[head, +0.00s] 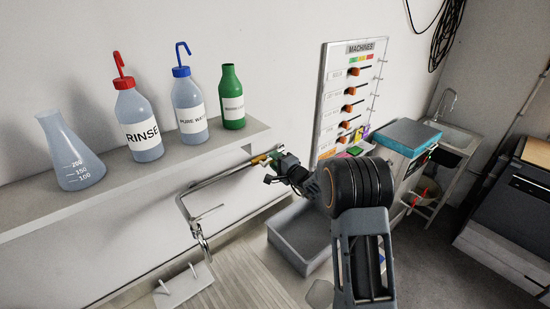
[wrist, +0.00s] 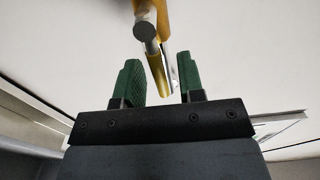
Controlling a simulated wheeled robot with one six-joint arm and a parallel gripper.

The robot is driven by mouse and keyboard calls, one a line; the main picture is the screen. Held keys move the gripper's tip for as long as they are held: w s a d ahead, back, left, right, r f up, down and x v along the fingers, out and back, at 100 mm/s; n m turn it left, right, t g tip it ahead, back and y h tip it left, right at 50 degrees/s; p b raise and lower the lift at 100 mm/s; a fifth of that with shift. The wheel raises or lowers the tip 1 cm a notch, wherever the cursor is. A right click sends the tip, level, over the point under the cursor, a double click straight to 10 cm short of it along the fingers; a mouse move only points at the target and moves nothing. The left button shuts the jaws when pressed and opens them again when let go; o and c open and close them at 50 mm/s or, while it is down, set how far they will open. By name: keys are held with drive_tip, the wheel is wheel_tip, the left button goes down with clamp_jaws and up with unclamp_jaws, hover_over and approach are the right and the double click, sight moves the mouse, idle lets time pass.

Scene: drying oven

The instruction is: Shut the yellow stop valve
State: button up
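The yellow stop valve (head: 260,159) sits on a thin metal pipe (head: 215,180) below the shelf, small in the head view. In the wrist view its yellow handle (wrist: 160,76) comes down from the top edge, with a grey round end (wrist: 146,32) beside it. My gripper (head: 275,160) is at the valve. In the wrist view my gripper (wrist: 158,62) has its two green fingers apart, one on each side of the handle's lower end. Gaps show beside the handle, so the fingers do not appear closed on it. My arm hides part of the area to the right.
A wall shelf (head: 238,134) holds a flask (head: 70,155), rinse bottle (head: 140,130), pure water bottle (head: 188,105) and green bottle (head: 232,100) above the pipe. A machines panel (head: 338,75) and blue-topped unit (head: 408,135) stand right. A grey basin (head: 292,245) lies below.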

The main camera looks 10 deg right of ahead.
drive_tip(key=shift+w, duration=0.15)
drive_tip(key=shift+c, duration=0.4)
clamp_jaws()
